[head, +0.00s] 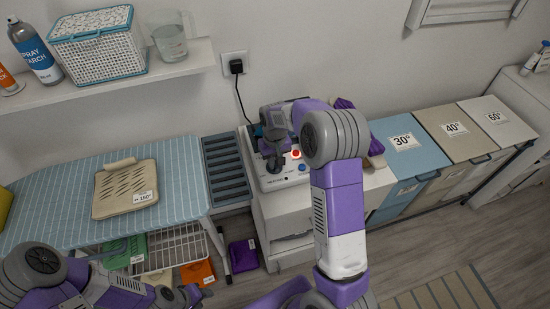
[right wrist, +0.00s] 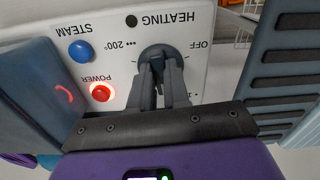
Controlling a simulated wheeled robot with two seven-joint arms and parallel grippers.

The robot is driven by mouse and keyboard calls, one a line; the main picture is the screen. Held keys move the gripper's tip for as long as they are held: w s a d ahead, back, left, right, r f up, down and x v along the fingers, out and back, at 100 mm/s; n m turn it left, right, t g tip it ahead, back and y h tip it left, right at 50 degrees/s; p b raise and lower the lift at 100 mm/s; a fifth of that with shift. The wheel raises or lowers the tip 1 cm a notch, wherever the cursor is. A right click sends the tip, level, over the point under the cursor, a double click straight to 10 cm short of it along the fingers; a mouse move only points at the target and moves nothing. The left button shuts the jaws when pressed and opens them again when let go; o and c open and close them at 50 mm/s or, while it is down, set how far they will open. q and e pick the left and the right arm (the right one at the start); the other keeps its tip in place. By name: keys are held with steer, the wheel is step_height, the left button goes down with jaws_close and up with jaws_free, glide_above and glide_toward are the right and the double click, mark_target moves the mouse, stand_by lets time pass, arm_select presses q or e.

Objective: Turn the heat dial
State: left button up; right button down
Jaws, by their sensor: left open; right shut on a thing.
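The heat dial (right wrist: 163,52) is a dark round knob on the white panel of the steam station (head: 262,172). In the right wrist view the panel is upside down, with OFF, dots and 200° marked around the dial. My right gripper (right wrist: 161,88) is shut on the dial, its two dark fingers pinching the raised grip and hiding part of it. In the head view this gripper (head: 275,158) is over the station and hides the dial. My left gripper (head: 186,296) is open at the lower left, away from the station.
A lit red POWER button (right wrist: 100,93) and a blue STEAM button (right wrist: 79,51) sit beside the dial. A striped ironing board (head: 60,195) with a beige pad (head: 125,190) is on the left. Bins (head: 408,150) stand along the wall to the right.

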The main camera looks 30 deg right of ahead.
steer(key=m+p, duration=0.1)
steer(key=m, duration=0.3)
steer(key=shift+a+r+m+p, duration=0.1)
steer(key=shift+m+p, duration=0.2)
steer(key=shift+p, duration=0.05)
steer(key=shift+m+p, duration=0.65)
steer(key=shift+m, duration=1.15)
steer(key=c, duration=1.1)
jaws_free()
step_height(320, 180, up, 7)
steer(key=shift+r+p, duration=0.2)
steer(key=shift+p, duration=0.55)
